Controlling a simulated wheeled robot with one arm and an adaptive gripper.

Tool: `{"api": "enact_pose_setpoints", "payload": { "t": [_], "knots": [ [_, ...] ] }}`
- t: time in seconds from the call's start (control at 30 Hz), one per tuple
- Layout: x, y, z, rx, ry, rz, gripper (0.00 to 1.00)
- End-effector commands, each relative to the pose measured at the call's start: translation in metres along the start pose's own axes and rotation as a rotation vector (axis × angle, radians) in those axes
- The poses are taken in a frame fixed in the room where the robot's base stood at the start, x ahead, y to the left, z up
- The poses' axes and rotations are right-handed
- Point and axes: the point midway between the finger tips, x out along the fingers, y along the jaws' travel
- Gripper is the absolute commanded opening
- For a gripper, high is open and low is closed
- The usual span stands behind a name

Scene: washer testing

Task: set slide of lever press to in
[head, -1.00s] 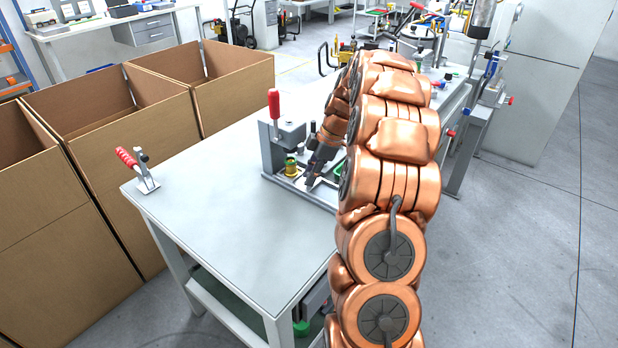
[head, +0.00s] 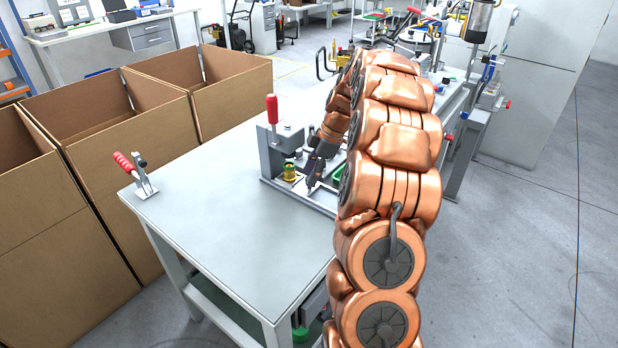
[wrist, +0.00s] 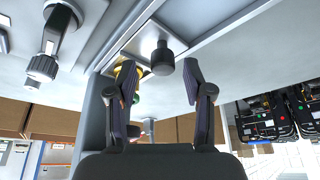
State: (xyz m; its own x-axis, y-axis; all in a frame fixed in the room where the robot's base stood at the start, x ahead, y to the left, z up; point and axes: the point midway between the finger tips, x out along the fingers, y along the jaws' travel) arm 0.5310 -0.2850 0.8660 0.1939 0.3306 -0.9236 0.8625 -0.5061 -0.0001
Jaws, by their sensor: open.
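The lever press (head: 268,150) stands on the grey table, with a red handle (head: 272,108) pointing up. A brass-coloured cup (head: 290,172) sits at its near left part; brass also shows behind the left finger in the wrist view (wrist: 124,74). In the wrist view a flat metal plate (wrist: 150,38), which looks like the slide, carries a black knob (wrist: 162,60). My gripper (head: 311,184) is low over the press base. In the wrist view my gripper (wrist: 163,92) is open, its fingers either side of the knob in the picture. Contact cannot be told, nor how far the slide is in.
A red-handled toggle clamp (head: 138,175) stands at the table's left corner. Large cardboard boxes (head: 110,120) line the left side. The near part of the table (head: 230,230) is clear. My arm hides the table's right part.

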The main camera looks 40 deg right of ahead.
Motion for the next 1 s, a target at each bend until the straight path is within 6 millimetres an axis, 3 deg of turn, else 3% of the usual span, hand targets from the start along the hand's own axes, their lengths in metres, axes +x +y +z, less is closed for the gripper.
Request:
{"api": "enact_pose_setpoints", "payload": {
  "t": [0.3,0.5,1.0],
  "knots": [
    [-0.059,0.002,0.0,0.0,0.0,0.008,0.51],
    [-0.083,0.002,0.0,-0.001,-0.002,0.006,0.51],
    [-0.097,0.0,0.0,0.001,0.0,0.0,0.51]
  ]
}}
